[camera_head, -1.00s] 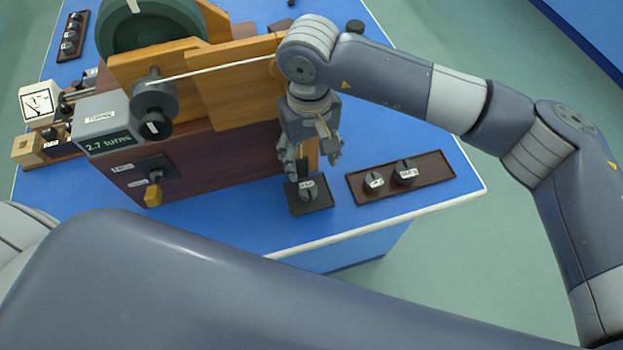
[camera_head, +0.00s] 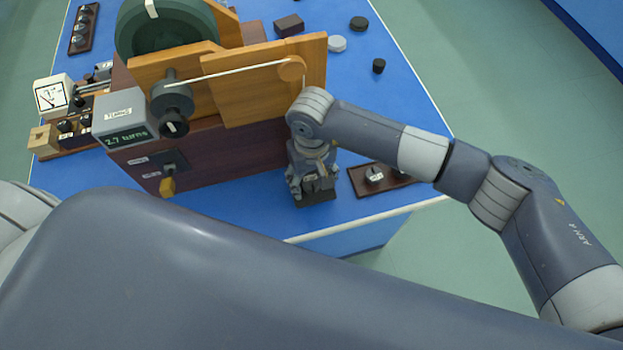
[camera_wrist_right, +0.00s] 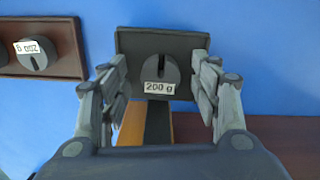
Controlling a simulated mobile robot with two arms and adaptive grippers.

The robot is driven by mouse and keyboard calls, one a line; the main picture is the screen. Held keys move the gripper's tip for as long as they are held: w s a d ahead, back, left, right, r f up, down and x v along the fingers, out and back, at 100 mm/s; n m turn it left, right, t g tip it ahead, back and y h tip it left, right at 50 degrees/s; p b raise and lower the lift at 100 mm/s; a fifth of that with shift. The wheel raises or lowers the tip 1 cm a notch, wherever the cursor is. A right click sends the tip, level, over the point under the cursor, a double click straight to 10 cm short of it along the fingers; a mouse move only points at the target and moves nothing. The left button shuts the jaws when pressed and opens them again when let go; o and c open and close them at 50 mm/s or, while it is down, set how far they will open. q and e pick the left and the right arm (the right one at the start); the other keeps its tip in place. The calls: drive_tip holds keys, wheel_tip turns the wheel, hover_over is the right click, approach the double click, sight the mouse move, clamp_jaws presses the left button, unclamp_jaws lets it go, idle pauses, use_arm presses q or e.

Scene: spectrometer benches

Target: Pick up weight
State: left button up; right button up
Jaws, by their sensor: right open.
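A dark grey slotted weight (camera_wrist_right: 158,72) labelled "200 g" sits on a small black square pad (camera_wrist_right: 131,42) in the right wrist view. My right gripper (camera_wrist_right: 162,85) is open, with one finger on each side of the weight. A small gap shows between each finger and the weight, so nothing is held. In the head view my right gripper (camera_head: 316,192) hangs over the black pad (camera_head: 318,201) and hides the weight. My left gripper is not in view.
A brown tray (camera_head: 356,183) with other weights (camera_head: 374,174) lies right of the gripper. A wooden apparatus with a board (camera_head: 262,80) and dark base (camera_head: 235,150) stands close at left. The blue bench's front edge (camera_head: 380,215) is near.

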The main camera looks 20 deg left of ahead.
drive_tip(key=c, duration=1.3)
drive_tip(key=shift+r, duration=0.1)
